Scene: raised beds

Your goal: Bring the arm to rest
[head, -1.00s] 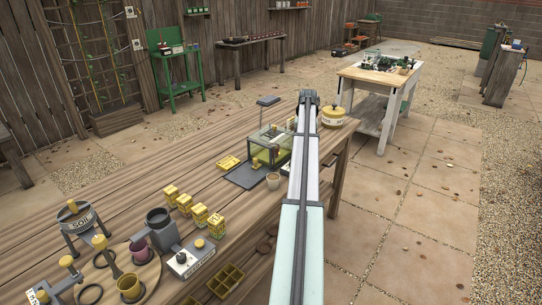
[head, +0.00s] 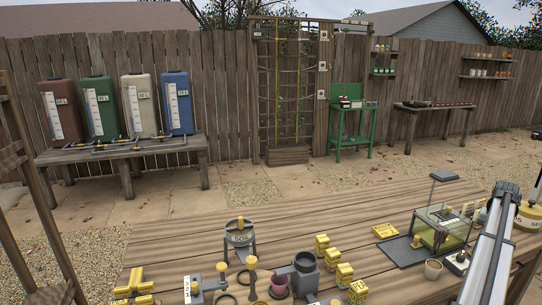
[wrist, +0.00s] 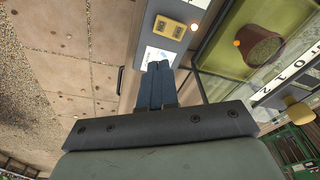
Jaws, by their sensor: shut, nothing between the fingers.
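My gripper (wrist: 157,84) shows in the wrist view with its two dark blue fingers together and nothing between them. A glass-sided case (wrist: 222,55) with a brown pot (wrist: 263,47) inside lies to the right of the fingers; I cannot tell the gap. In the head view my arm stretches up the right edge, and the fingers are hidden there.
Behind are coloured tanks (head: 102,107), a trellis (head: 290,90) and a green stand (head: 351,125). Paving between is clear.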

